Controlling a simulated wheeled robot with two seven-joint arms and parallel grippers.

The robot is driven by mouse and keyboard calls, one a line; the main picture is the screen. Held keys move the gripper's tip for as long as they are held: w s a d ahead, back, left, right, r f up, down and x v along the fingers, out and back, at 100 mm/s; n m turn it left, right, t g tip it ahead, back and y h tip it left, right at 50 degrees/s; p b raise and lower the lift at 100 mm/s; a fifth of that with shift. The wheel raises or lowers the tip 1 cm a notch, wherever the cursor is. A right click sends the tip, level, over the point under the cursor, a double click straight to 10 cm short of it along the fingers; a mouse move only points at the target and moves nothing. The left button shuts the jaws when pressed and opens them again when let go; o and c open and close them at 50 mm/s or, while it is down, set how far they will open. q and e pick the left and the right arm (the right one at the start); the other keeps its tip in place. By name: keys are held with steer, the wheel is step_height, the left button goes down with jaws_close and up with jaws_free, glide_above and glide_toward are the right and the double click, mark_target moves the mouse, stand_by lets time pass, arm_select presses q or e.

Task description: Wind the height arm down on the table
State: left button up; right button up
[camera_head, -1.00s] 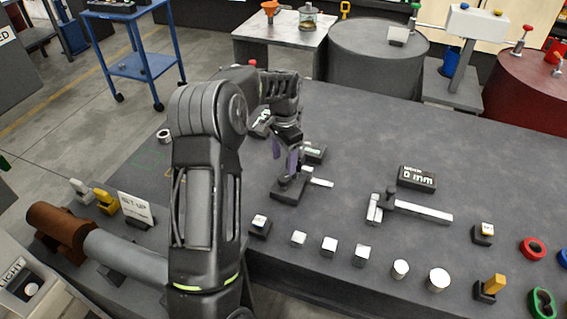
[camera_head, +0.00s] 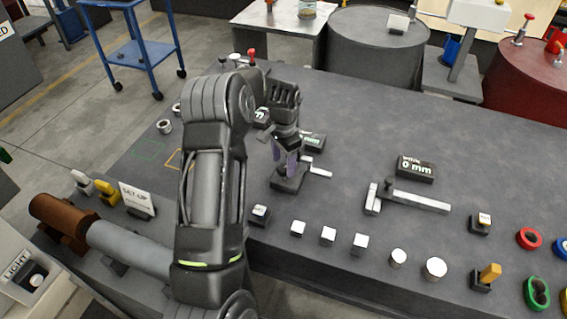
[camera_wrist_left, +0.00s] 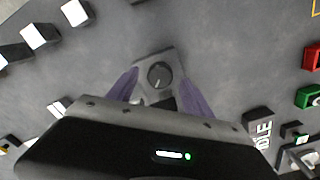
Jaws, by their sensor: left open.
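A small height device with a dark base (camera_head: 283,186) stands near the middle of the table, with a silver arm (camera_head: 320,172) reaching out to its right. My left gripper (camera_head: 289,168) points down over this base and hides its upper part. In the left wrist view, a round dark knob (camera_wrist_left: 159,75) sits on the grey block. The two purple fingers of my left gripper (camera_wrist_left: 160,84) are open, one on each side of it. I cannot tell whether they touch it. A display (camera_head: 313,142) stands just behind, partly covered. My right gripper is not in view.
A silver caliper-like tool (camera_head: 420,202) lies to the right, with a "0 mm" display (camera_head: 416,168) behind it. Several pale blocks and cylinders line the front edge, including a white cube (camera_head: 328,235). The table's back right is clear.

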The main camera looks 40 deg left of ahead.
arm_select(q)
steer(key=shift+f, duration=0.9)
steer(key=shift+c, duration=0.5)
jaws_close()
